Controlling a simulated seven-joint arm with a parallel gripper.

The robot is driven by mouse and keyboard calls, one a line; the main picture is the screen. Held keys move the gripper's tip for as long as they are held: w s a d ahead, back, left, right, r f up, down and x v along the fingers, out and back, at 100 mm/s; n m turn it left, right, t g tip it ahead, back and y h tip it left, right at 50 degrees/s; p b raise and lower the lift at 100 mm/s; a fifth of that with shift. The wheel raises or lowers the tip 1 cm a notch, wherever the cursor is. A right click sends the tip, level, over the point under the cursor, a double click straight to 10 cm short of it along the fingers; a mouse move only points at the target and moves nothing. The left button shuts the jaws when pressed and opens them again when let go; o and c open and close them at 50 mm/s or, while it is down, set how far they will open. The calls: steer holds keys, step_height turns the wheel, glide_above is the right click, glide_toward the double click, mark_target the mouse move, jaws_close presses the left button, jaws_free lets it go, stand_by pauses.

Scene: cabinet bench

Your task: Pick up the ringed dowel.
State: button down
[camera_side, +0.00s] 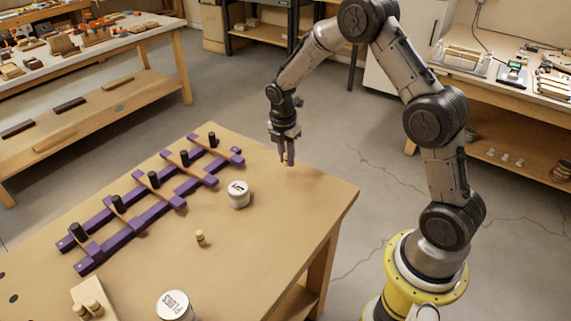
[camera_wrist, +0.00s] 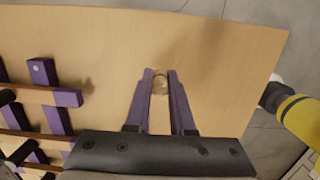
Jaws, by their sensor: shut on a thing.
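My gripper (camera_side: 287,161) points down near the far right corner of the table, with purple fingers. In the wrist view, its fingertips (camera_wrist: 160,76) are shut on a small pale wooden dowel (camera_wrist: 160,86). The fingers hide much of this dowel, and I cannot make out a ring on it. I cannot tell whether it touches the table. Another small wooden dowel (camera_side: 200,239) stands upright on the table, with a darker band around it. It is well apart from my gripper, toward the front.
A purple rack (camera_side: 150,213) with several black pegs lies at the left. A white labelled tin (camera_side: 238,195) stands between the rack and my gripper; another tin (camera_side: 175,306) is at the front. A wooden block (camera_side: 90,289) carries two dowels. The table's right side is clear.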

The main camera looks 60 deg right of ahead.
steer(key=s+a+r, duration=0.3)
steer(key=s+r, duration=0.6)
steer(key=s, duration=0.4)
steer(key=shift+a, duration=0.3)
